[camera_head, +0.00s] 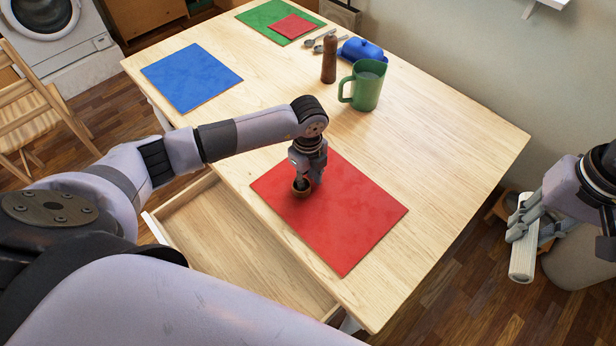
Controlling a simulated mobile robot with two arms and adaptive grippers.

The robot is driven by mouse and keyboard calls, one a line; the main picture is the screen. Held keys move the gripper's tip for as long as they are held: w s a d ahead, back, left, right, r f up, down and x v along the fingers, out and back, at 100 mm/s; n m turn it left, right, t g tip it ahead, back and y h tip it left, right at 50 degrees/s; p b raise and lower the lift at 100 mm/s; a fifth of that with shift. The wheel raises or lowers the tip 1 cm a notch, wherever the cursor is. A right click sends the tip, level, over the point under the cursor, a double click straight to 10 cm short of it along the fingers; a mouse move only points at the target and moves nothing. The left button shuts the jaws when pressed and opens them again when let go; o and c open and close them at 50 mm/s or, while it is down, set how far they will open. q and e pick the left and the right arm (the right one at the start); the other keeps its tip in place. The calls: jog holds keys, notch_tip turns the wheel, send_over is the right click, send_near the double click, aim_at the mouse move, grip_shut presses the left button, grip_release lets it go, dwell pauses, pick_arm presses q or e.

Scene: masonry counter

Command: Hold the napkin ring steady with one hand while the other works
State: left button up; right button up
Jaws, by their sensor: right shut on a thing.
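A small brown napkin ring (301,193) stands on the red placemat (345,215) near the table's front. My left gripper (303,182) points down right at the ring, with its fingertips at the ring's top. The fingers hide part of the ring, and I cannot tell whether they grip it. My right gripper (523,228) is shut on a white rolled napkin (522,262), held roughly upright off the table's right side, apart from the ring.
A green mug (367,86), a brown pepper mill (329,60), a blue butter dish (361,50) and spoons stand farther back. A blue placemat (191,77) lies left, a green one (275,18) behind. An open drawer (235,245) juts out in front. The table's right side is clear.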

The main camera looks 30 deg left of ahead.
aim_at(308, 180)
pick_arm(q)
jog(key=shift+r, duration=0.1)
notch_tip(308, 180, up, 12)
dwell(0.4)
